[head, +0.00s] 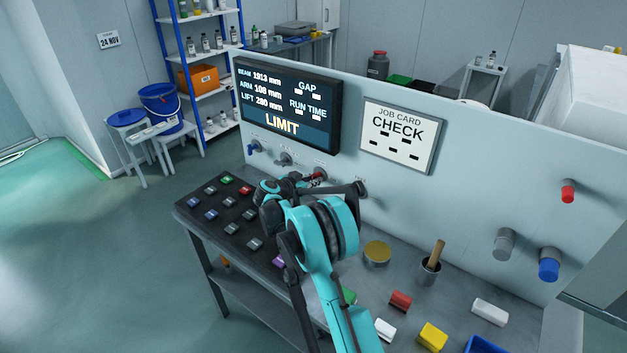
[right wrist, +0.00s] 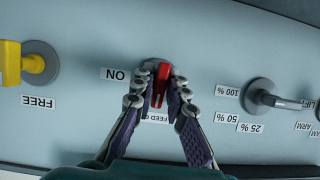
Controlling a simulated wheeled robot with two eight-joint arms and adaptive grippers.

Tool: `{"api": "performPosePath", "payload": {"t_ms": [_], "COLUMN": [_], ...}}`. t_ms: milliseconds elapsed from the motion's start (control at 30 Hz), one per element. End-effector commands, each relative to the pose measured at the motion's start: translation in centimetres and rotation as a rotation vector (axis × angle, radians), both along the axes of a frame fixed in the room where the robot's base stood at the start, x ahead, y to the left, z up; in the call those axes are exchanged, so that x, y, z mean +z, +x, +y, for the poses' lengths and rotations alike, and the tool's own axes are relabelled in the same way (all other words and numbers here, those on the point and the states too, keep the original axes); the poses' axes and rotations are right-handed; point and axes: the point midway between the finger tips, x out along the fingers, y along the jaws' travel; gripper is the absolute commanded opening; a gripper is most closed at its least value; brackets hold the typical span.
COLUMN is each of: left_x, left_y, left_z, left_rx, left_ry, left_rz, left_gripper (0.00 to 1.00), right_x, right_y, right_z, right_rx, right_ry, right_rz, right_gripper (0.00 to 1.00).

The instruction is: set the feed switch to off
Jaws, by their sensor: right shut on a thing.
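The feed switch is a red lever on a round grey base on the upright panel; it shows in the right wrist view (right wrist: 163,82), where the picture is upside down, and small in the head view (head: 319,175). Its lever runs nearly up and down in the wrist view. The ON label (right wrist: 115,74) is to its left; a FEED label (right wrist: 157,117) is partly hidden by the fingers. My right gripper (right wrist: 160,92) has its two fingers on either side of the lever, shut on it; it also shows in the head view (head: 305,184). My left gripper is out of view.
A yellow handle by a FREE label (right wrist: 38,102) and a grey percent lever (right wrist: 262,97) flank the switch. A dark board of push buttons (head: 215,205) lies below. The screen (head: 288,105) reads LIMIT. A tin, a cup and coloured blocks (head: 432,336) lie on the bench right of my arm.

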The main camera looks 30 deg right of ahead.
Motion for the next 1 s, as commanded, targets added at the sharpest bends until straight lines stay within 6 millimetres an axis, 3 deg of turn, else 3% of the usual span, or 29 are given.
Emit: {"api": "performPosePath", "payload": {"t_ms": [667, 700, 733, 1000], "left_x": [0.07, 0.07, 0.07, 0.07], "left_y": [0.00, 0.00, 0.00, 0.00], "left_z": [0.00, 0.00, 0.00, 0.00], "left_rx": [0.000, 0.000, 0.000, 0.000], "left_ry": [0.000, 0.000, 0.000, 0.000], "left_rz": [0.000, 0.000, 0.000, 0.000], "left_gripper": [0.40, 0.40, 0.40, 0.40], "right_x": [-0.01, -0.01, -0.01, 0.01], "right_y": [0.00, 0.00, 0.00, 0.01], "right_z": [0.00, 0.00, 0.00, 0.00], "right_rx": [-0.001, 0.000, 0.000, 0.000], "right_ry": [-0.022, -0.022, -0.022, -0.023], "right_rz": [0.054, 0.054, 0.054, 0.053], "right_gripper": [0.00, 0.21, 0.29, 0.31]}}
